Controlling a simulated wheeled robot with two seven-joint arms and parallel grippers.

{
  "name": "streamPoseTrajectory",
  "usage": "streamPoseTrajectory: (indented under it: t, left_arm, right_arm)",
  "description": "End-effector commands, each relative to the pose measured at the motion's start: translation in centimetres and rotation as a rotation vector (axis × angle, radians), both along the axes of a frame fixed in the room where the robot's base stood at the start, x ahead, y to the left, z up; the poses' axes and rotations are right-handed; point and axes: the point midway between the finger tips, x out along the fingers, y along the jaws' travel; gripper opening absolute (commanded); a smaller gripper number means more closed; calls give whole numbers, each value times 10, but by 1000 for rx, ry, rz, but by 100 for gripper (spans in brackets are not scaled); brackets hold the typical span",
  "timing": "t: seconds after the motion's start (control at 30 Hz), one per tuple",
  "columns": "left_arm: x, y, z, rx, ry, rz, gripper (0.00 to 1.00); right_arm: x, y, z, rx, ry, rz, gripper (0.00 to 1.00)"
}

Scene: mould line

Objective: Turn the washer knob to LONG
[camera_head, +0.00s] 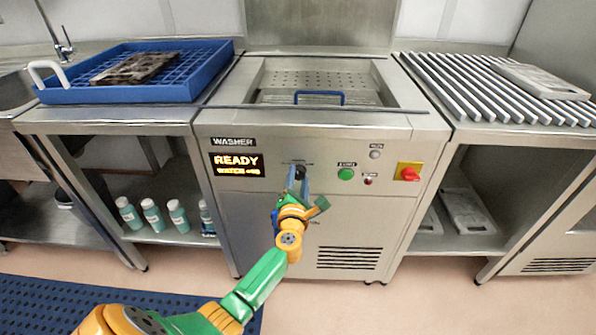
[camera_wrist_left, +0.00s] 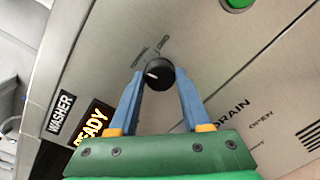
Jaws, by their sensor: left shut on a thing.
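The washer (camera_head: 300,135) stands in the middle, with its display (camera_head: 237,164) reading READY. Its black round knob (camera_wrist_left: 160,73) is on the front panel, with a short white mark towards its left side in the wrist view. Small labels are printed above the knob in that view; I cannot tell for certain which one the mark matches. My left gripper (camera_wrist_left: 160,76) is shut on the knob, one blue finger on each side. In the head view my left gripper (camera_head: 297,180) partly hides the knob (camera_head: 300,171). My right gripper is not in view.
Right of the knob are a green button (camera_head: 346,174), a small red lamp or button (camera_head: 368,181) and a red-and-yellow switch (camera_head: 410,174). A blue rack (camera_head: 170,92) stands on the left counter. Several bottles (camera_head: 152,215) stand on the shelf below. A slatted rack (camera_head: 480,88) is at right.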

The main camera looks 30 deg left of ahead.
Motion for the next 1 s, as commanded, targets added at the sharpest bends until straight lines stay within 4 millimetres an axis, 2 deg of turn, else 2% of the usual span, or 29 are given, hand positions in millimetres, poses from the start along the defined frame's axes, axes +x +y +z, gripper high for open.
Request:
streamPoseTrajectory:
  t: [0.03, 0.4, 1.0]
  left_arm:
    - [0, -1, 3, 31, 24, -1, 0]
    - [1, -2, 2, 331, 207, -2, 0]
    - [1, -2, -1, 762, 469, -3, 0]
  right_arm:
    - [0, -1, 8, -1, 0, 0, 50]
    - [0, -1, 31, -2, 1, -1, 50]
    - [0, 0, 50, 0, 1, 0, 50]
